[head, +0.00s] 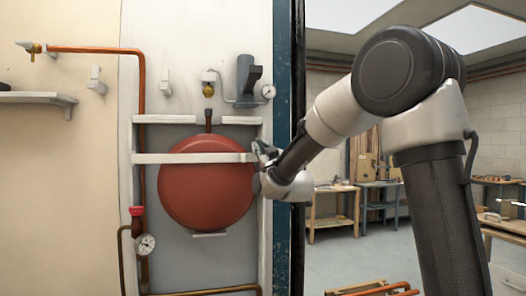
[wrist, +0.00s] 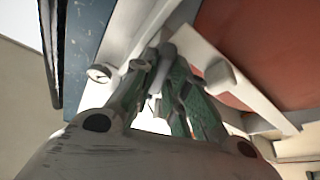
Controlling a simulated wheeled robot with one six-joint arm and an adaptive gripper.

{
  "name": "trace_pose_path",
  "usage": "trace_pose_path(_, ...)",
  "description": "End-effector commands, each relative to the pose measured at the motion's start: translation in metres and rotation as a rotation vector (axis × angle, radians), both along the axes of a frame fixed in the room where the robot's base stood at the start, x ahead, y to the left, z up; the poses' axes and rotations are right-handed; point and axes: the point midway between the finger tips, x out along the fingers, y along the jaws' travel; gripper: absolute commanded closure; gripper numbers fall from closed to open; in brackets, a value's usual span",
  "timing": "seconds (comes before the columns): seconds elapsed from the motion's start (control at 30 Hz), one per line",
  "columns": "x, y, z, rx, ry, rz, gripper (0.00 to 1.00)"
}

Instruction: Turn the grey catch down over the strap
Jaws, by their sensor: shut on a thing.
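The red round vessel (head: 205,190) hangs on the wall panel, with the pale strap (head: 190,158) running level across its upper part. The strap also shows beside the red surface in the wrist view (wrist: 250,95). My gripper (head: 264,150) is at the strap's right end, by the white upright. In the wrist view its green-grey fingers (wrist: 166,76) are shut on a small grey piece, which looks like the catch (wrist: 166,56). The fingers hide much of the catch, so I cannot tell its exact angle. In the head view the catch is hidden behind my gripper.
A dark blue post (head: 290,120) stands just right of the vessel, close to my wrist. A copper pipe (head: 141,100) and a pressure gauge (head: 145,244) are on the left. A grey fitting (head: 248,78) with a small gauge (head: 268,92) is above the strap's right end.

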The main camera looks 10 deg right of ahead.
Motion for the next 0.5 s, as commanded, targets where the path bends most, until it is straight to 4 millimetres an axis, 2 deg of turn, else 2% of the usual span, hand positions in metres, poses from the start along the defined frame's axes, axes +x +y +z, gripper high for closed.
trace_pose_path(0.2, 0.0002, 0.0022, -0.0020, 0.169, 0.003, 0.001, 1.00)
trace_pose_path(0.5, 0.0002, 0.0030, -0.0022, 0.318, 0.004, 0.000, 1.00)
